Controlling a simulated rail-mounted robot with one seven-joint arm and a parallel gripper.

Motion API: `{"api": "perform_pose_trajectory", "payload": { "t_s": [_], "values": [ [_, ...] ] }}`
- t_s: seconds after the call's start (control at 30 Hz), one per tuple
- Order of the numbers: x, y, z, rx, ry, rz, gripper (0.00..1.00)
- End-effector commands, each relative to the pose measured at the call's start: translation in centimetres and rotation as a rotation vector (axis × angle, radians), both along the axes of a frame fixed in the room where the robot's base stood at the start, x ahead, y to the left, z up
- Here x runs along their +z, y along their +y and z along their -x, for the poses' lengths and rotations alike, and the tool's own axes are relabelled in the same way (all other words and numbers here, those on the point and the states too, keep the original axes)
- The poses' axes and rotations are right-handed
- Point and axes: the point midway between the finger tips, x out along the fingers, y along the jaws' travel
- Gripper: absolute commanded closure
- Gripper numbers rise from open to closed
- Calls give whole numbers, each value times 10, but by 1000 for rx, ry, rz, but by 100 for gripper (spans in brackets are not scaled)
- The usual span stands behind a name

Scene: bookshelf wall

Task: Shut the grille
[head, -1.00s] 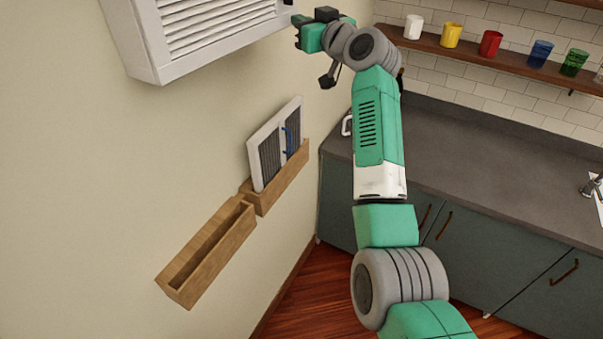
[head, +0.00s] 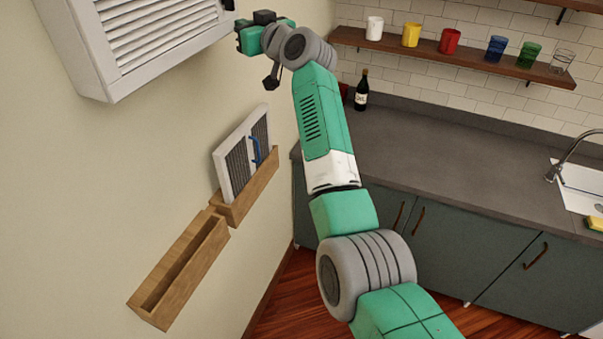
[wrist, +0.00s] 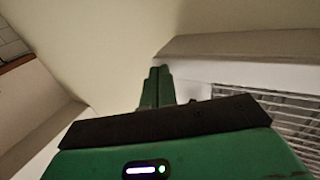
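The grille (head: 165,35) is a white louvred panel in a white frame, on the wall at the upper left of the head view and cut off by the top edge. Its louvres also show at the right of the wrist view (wrist: 285,112). I cannot tell how far it stands open. My gripper (head: 238,36) is at the grille's right-hand end, close to its lower right corner. In the wrist view my gripper's fingers (wrist: 157,74) lie close together, with nothing visible between them. Whether they touch the grille is not clear.
Two wooden wall boxes hang below the grille; the lower one (head: 180,272) looks empty, the upper one (head: 247,188) holds a white-framed filter (head: 240,155) with a blue handle. A counter (head: 430,150) with a bottle (head: 361,90) and a cup shelf (head: 450,58) are at right.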

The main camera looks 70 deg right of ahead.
Motion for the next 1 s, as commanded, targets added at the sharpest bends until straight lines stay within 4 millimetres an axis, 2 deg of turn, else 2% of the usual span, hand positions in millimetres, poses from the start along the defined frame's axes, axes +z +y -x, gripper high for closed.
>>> {"api": "perform_pose_trajectory", "payload": {
  "t_s": [0.03, 0.1, 0.27, 0.37, 0.6, 0.7, 0.83, 1.0],
  "values": [
    [-11, 5, -9, 13, 17, -9, 100],
    [-11, 5, -9, 13, 18, -9, 100],
    [-15, 7, 2, 13, 19, -9, 100],
    [-15, 9, 24, 11, 14, -6, 100],
    [-11, 13, 92, 8, 8, -4, 100],
    [-9, 14, 114, 8, 7, -4, 100],
    [-7, 15, 131, 8, 6, -5, 100],
    [-5, 15, 138, 9, 6, -4, 100]
  ]
}}
